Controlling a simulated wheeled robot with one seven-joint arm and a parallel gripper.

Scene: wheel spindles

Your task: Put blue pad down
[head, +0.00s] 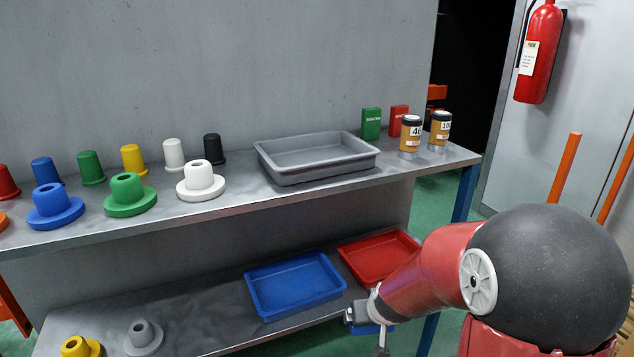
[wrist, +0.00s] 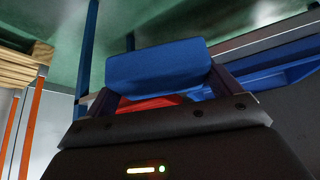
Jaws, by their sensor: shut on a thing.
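The blue pad (wrist: 158,66) is a plain blue block that fills the space between my fingers in the wrist view. My gripper (wrist: 163,84) is shut on it. In the head view my gripper (head: 369,326) is at the front of the lower shelf, just below and right of the blue tray's front right corner. Only a small blue part of the pad (head: 372,329) shows there; the rest is hidden by my gripper and wrist. I cannot tell how high the pad is above the shelf.
The lower shelf holds a blue tray (head: 294,284), a red tray (head: 378,256) partly behind my arm, and grey (head: 143,337) and yellow (head: 80,347) spindles. The upper shelf holds a grey tray (head: 316,158), several coloured spindles and two cans. Bare shelf lies left of the blue tray.

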